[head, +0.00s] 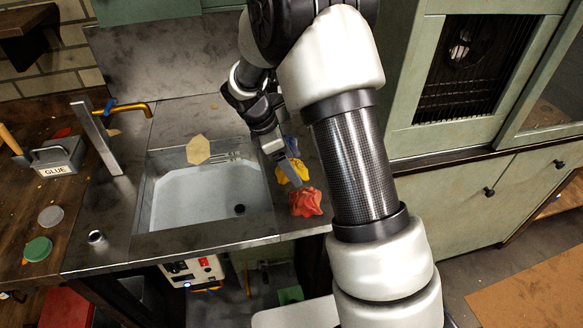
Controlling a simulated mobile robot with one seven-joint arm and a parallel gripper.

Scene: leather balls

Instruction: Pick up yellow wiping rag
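The yellow wiping rag (287,173) is a crumpled cloth on the metal counter just right of the sink. It lies between a red-orange crumpled rag (305,202) in front and a blue one (291,146) behind. My gripper (294,178) comes down from above, and its grey finger overlaps the yellow rag in the picture. Part of the rag is hidden by the finger. I cannot tell whether the gripper touches the rag, or whether the fingers are apart or closed on it.
The metal sink (205,205) is left of the rags, with a beige scrap (198,150) at its back edge. A brass faucet (127,108) stands behind left. A box marked GLUE (58,158) sits on the wooden bench. Green cabinets (450,205) stand right, behind my arm.

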